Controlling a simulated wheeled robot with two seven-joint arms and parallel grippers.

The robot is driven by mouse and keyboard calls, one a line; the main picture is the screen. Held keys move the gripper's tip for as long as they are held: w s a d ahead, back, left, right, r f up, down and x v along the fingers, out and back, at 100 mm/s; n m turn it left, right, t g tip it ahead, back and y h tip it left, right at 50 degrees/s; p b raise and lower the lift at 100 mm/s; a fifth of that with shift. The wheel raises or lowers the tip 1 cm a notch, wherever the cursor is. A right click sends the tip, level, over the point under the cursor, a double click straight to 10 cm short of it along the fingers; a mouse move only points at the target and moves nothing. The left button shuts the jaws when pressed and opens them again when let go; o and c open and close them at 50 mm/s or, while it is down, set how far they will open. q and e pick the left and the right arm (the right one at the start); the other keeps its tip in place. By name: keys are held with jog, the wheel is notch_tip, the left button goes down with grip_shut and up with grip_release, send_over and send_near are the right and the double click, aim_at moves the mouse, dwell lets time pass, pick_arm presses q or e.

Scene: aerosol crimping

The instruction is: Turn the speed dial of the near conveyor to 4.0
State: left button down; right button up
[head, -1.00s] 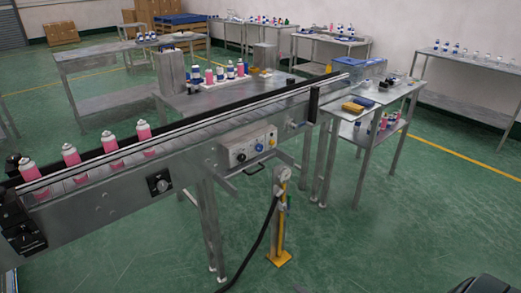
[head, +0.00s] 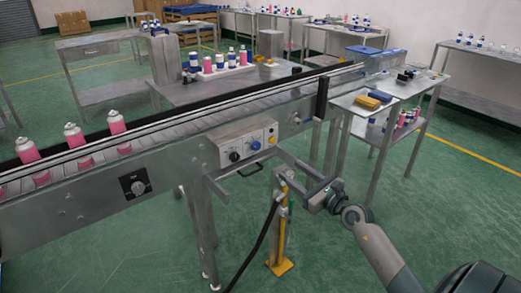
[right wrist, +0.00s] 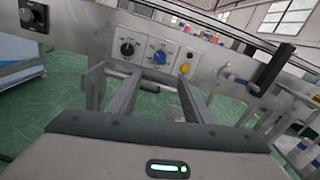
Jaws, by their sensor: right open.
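The near conveyor (head: 95,200) runs from lower left to upper right. A dark round dial (head: 137,185) with a light pointer sits on a black plate on its side; it also shows in the right wrist view (right wrist: 33,15). Farther right is a control box (head: 246,146) with a black dial (right wrist: 127,49), a blue dial (right wrist: 160,57) and a yellow button (right wrist: 185,68). Dial scale marks are too small to read. My right gripper (head: 278,163) is open and empty, in front of and below the control box, apart from the dials. My left gripper is out of view.
Pink cans (head: 75,138) stand on the belt. A yellow stand (head: 281,225) with a black hose is below the box, close to my right gripper. A side table (head: 400,86) with blue and yellow items is at right.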

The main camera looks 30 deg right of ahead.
aim_at(257, 147)
jog(key=w, duration=0.5)
jog(key=w+a, duration=0.1)
jog(key=w, duration=1)
jog(key=shift+a+f, duration=0.1)
jog(key=shift+a, duration=0.05)
jog(key=shift+w, duration=0.65)
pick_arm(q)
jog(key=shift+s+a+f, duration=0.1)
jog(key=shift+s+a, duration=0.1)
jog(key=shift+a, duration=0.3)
pick_arm(e)
jog(key=shift+c, duration=0.7)
